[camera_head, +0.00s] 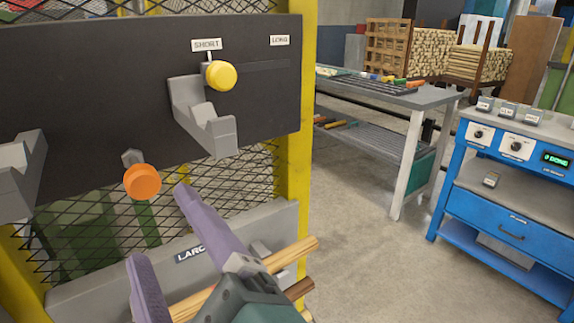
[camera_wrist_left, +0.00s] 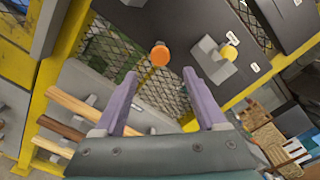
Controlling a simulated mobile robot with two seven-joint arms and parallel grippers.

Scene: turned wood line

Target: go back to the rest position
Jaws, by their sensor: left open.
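My left gripper (camera_head: 160,224) has two purple fingers spread apart, with nothing between them. It is in front of the mesh, below the dark panel (camera_head: 90,80). In the left wrist view the open gripper (camera_wrist_left: 160,74) points toward an orange knob (camera_wrist_left: 160,55), which appears between and beyond the fingertips. The orange knob also shows in the head view (camera_head: 142,181), above the fingers. A yellow knob (camera_head: 221,75) sits by the SHORT label, right of it the LONG label. My right gripper is not in view.
Wooden rods (camera_head: 290,255) lie on a rack behind my left gripper, its label partly hidden. Grey brackets (camera_head: 205,118) jut from the panel. A yellow post (camera_head: 297,150) stands to its right. A grey bench (camera_head: 390,95) and blue cabinet (camera_head: 490,220) stand beyond clear floor (camera_head: 360,260).

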